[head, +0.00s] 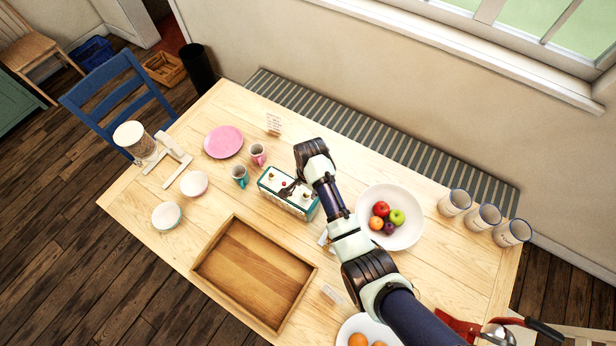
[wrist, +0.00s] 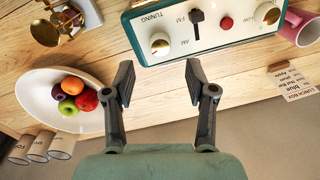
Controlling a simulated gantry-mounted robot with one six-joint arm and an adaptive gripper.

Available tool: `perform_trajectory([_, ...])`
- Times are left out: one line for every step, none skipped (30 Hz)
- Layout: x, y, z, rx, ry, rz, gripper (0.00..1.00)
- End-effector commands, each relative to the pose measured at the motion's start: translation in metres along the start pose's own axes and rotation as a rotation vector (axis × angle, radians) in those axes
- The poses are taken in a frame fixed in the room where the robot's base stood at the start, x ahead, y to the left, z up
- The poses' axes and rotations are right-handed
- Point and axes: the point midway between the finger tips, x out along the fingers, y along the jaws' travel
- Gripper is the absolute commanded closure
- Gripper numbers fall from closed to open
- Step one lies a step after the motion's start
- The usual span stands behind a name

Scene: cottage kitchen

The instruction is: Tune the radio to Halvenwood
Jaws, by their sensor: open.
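The radio (head: 289,192) is a teal-edged box with a pale top, standing near the middle of the table. In the wrist view the radio (wrist: 222,50) shows a cream panel with a tuning knob (wrist: 160,43) beside the word TUNING, a dark AM/FM switch (wrist: 197,22), a red button (wrist: 226,23) and another knob (wrist: 266,14). The station scale is not visible. My gripper (wrist: 160,82) is open and empty, its two fingers apart below the tuning knob in the picture and not touching the radio. In the head view my arm reaches over the radio's right side, and the fingertips are hidden.
A fruit bowl (head: 408,232) stands right of the radio, with several cups (head: 483,217) beyond. Two mugs (head: 240,177) stand close to its left. A wooden tray (head: 212,262) lies in front. A small sign (head: 274,124) and a pink plate (head: 223,141) are behind.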

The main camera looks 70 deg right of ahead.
Motion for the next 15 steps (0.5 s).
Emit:
perform_trajectory([-0.013, -0.001, -0.001, 0.000, 0.002, -0.004, 0.44])
perform_trajectory([-0.021, -0.001, 0.000, 0.000, 0.002, -0.004, 0.44])
perform_trajectory([-0.029, -0.001, -0.001, 0.000, 0.001, -0.004, 0.44])
perform_trajectory([-0.035, -0.001, -0.001, 0.000, 0.002, -0.004, 0.44])
perform_trajectory([-0.041, 0.000, 0.000, 0.000, 0.001, -0.003, 0.44])
perform_trajectory([-0.047, 0.000, 0.000, 0.000, 0.001, -0.002, 0.44])
perform_trajectory([-0.051, 0.000, 0.000, 0.000, 0.001, -0.002, 0.44])
perform_trajectory([-0.054, 0.000, 0.000, 0.000, 0.000, -0.001, 0.44])
perform_trajectory([-0.058, 0.000, 0.000, 0.000, 0.000, -0.001, 0.44])
perform_trajectory([-0.059, 0.000, 0.000, 0.000, 0.000, -0.001, 0.44])
perform_trajectory([-0.060, 0.000, 0.000, 0.000, 0.000, 0.000, 0.44])
perform_trajectory([-0.061, 0.000, 0.000, 0.000, 0.000, 0.001, 0.44])
perform_trajectory([-0.062, 0.000, 0.000, 0.000, 0.000, 0.001, 0.44])
perform_trajectory([-0.062, 0.000, 0.000, 0.000, 0.000, 0.001, 0.44])
perform_trajectory([-0.062, 0.000, 0.000, 0.000, 0.000, 0.001, 0.44])
